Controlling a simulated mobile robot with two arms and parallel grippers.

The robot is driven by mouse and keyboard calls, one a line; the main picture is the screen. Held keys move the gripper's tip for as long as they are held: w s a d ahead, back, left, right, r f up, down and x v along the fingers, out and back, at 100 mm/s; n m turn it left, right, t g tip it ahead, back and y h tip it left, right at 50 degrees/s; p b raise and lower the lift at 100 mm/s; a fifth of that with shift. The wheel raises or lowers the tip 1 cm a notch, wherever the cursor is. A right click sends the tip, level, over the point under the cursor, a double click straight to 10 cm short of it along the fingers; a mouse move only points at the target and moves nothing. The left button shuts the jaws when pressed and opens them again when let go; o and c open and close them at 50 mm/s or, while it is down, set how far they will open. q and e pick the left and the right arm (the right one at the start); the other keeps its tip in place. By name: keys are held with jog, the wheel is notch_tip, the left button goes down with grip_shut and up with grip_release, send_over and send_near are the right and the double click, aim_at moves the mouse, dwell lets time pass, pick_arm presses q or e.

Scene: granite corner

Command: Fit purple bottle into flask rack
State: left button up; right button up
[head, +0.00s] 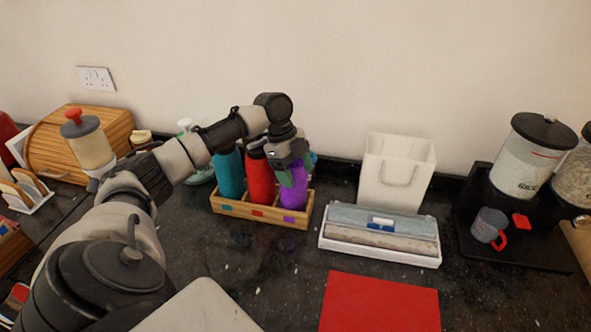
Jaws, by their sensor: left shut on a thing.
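The flask rack (258,217) is a light wooden box on the dark counter, with teal, red and purple squares along its front. A teal bottle (229,175) stands in its left compartment and a red bottle (260,178) in its middle one. My left gripper (290,167) is shut on the purple bottle (293,192), over the right compartment above the purple square. The bottle's lower part is at the rack's front wall. I cannot tell whether its base rests on the rack floor. My right gripper is not in view.
A white tray with rolls (380,254) and a white bin (396,173) stand right of the rack. A red mat (380,303) lies in front. Dispensers (531,157) and a grey mug (488,226) are far right. A bread box (85,146) is at left.

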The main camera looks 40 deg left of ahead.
pick_arm(q)
jog(key=o, duration=1.3)
jog(key=shift+c, duration=0.2)
jog(key=shift+r, duration=0.1)
jog(key=b+v, duration=0.2)
jog(key=v, duration=1)
jog(key=shift+b, duration=0.3)
